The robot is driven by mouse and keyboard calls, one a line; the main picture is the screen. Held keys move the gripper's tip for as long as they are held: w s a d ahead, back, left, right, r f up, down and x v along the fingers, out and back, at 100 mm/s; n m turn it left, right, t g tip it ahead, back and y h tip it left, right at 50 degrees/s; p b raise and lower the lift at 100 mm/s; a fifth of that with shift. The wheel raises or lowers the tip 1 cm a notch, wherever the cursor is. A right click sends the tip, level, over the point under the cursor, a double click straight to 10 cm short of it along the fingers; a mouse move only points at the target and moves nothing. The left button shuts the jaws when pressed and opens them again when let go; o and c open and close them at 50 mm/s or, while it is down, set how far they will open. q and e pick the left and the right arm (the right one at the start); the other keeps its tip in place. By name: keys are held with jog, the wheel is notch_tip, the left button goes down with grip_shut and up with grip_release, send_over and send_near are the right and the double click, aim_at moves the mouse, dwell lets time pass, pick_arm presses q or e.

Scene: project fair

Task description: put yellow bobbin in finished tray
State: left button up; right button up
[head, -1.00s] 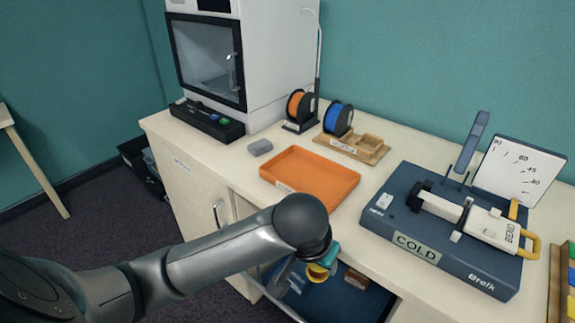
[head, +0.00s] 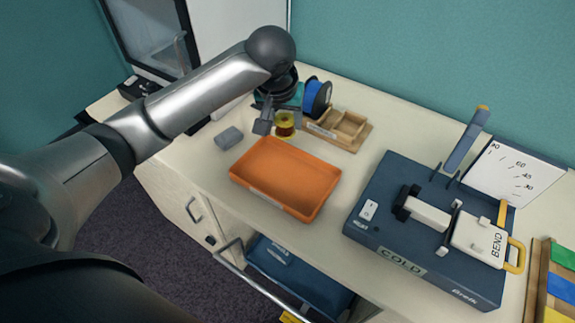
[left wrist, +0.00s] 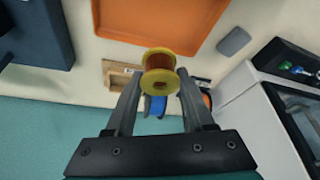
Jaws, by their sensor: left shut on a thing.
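My left gripper (head: 274,123) is shut on the yellow bobbin (head: 285,124), a yellow-flanged spool with a dark orange-red winding. It holds the bobbin above the worktop, behind the orange tray (head: 262,182). In the left wrist view the bobbin (left wrist: 160,66) sits between the two fingertips (left wrist: 158,78). The orange tray (left wrist: 150,45) shows there too, and it is empty in the head view. Any label on the tray's front is too small to read. My right gripper is not in view.
A wooden holder (head: 352,147) with empty compartments and a blue spool (head: 317,97) stand behind the tray. A small grey block (head: 229,138) lies left of it. The blue bending machine (head: 385,240) marked COLD stands to the right. An open drawer (head: 290,280) juts out below.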

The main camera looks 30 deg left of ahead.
pick_arm(q)
notch_tip(320, 180, down, 12)
jog(key=shift+r+b, duration=0.1)
jog(key=shift+b, duration=0.75)
jog(key=shift+f+b, duration=0.45)
jog(key=shift+f, duration=1.8)
jog(key=shift+f, duration=0.1)
jog(key=o, duration=1.3)
jog(key=shift+r, duration=0.2)
jog(key=p+v, duration=0.2)
jog(key=v, duration=0.9)
jog(key=shift+s+r+p, duration=0.3)
jog(key=shift+r+p, duration=0.05)
jog(key=shift+p, duration=0.05)
